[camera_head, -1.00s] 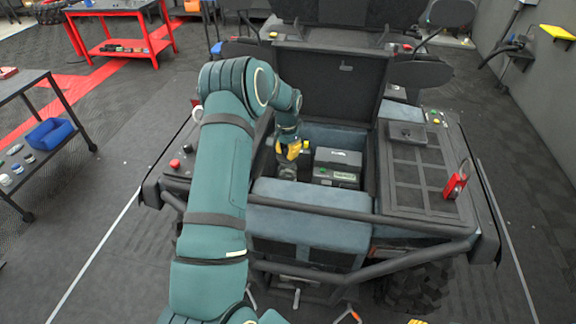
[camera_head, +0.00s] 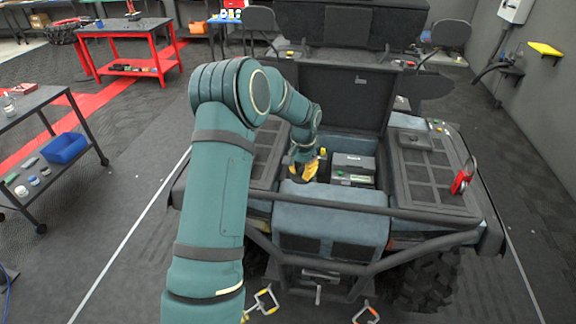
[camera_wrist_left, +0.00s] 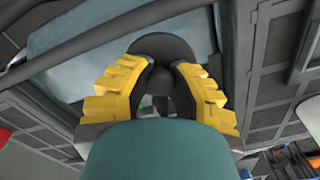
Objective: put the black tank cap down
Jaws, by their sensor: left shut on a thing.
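My left gripper (camera_head: 308,170) reaches into the open front compartment of the dark off-road vehicle. In the left wrist view its yellow fingers (camera_wrist_left: 160,78) are closed around the knob of the black tank cap (camera_wrist_left: 163,47). The cap shows there as a dark round disc beyond the fingertips. In the head view the cap is mostly hidden by the gripper, and I cannot tell whether it touches anything below. My right gripper is not in view.
A dark battery-like box (camera_head: 353,168) sits in the compartment just right of the gripper. The raised lid (camera_head: 345,98) stands behind, and a bumper bar (camera_head: 350,207) crosses in front. A red object (camera_head: 462,180) stands on the right deck. A cart with a blue bin (camera_head: 64,148) is at left.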

